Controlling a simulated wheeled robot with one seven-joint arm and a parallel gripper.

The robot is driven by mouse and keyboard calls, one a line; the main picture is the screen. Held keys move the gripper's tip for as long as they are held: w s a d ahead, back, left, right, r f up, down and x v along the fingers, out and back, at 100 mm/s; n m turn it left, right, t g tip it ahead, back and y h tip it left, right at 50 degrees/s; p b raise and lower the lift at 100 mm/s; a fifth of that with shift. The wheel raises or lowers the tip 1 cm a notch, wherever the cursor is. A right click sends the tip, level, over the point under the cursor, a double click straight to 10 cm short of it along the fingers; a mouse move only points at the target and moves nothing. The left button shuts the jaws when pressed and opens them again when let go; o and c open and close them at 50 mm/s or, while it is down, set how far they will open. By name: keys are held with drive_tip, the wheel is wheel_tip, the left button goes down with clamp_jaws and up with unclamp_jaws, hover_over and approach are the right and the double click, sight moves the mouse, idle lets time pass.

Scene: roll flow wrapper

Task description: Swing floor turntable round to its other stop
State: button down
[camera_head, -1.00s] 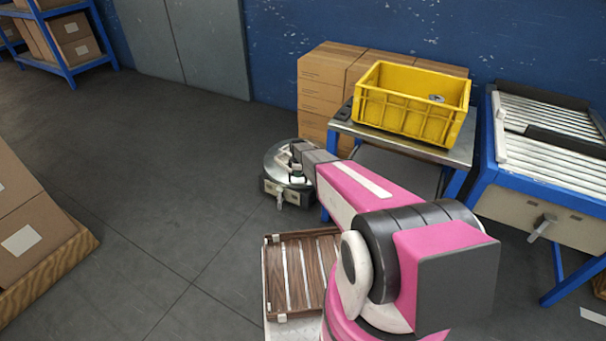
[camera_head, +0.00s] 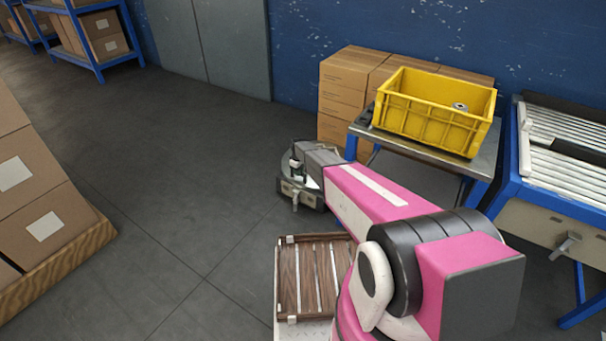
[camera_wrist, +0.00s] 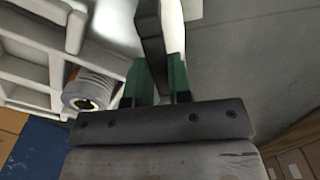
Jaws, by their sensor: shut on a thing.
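The floor turntable (camera_head: 286,168) is a low round unit with a pale disc top and a dark grey base with a small front lever. It stands on the floor left of the steel table. My gripper (camera_head: 296,164) is at its top and covers part of the disc. In the wrist view my green-padded fingers (camera_wrist: 158,78) are shut on a dark grey bar (camera_wrist: 150,30), which looks like the turntable's handle. A pale surface (camera_wrist: 188,12) shows behind the bar. Most of the turntable is hidden by my arm and gripper, so its stops cannot be made out.
A yellow crate (camera_head: 440,128) stands on the steel table (camera_head: 428,152), with cartons (camera_head: 345,95) behind. A roller conveyor (camera_head: 570,150) is at right. A slatted wooden tray (camera_head: 312,270) is in front. Stacked cartons (camera_head: 40,200) are at left. Open floor (camera_head: 190,170) lies between.

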drive_tip(key=w+a+m, duration=0.2)
drive_tip(key=shift+w+a, duration=0.3)
drive_tip(key=w+a+m, duration=0.2)
drive_tip(key=w, duration=0.1)
drive_tip(key=shift+w+a, duration=0.15)
drive_tip(key=shift+w, duration=0.05)
drive_tip(key=shift+w+a+m, duration=0.35)
drive_tip(key=shift+w+m, duration=0.2)
drive_tip(key=shift+w, duration=0.2)
drive_tip(key=shift+w+a+m, duration=0.3)
drive_tip(key=shift+w+m, duration=0.25)
drive_tip(key=shift+w, duration=0.15)
drive_tip(key=shift+w+a+m, duration=0.2)
drive_tip(key=shift+w+m, duration=0.3)
drive_tip(key=shift+w, duration=0.3)
drive_tip(key=shift+w+a+m, duration=0.2)
drive_tip(key=shift+w+m, duration=0.3)
drive_tip(key=shift+w, duration=0.5)
drive_tip(key=c, duration=1)
unclamp_jaws()
drive_tip(key=shift+c, duration=0.2)
drive_tip(key=shift+s+r, duration=0.1)
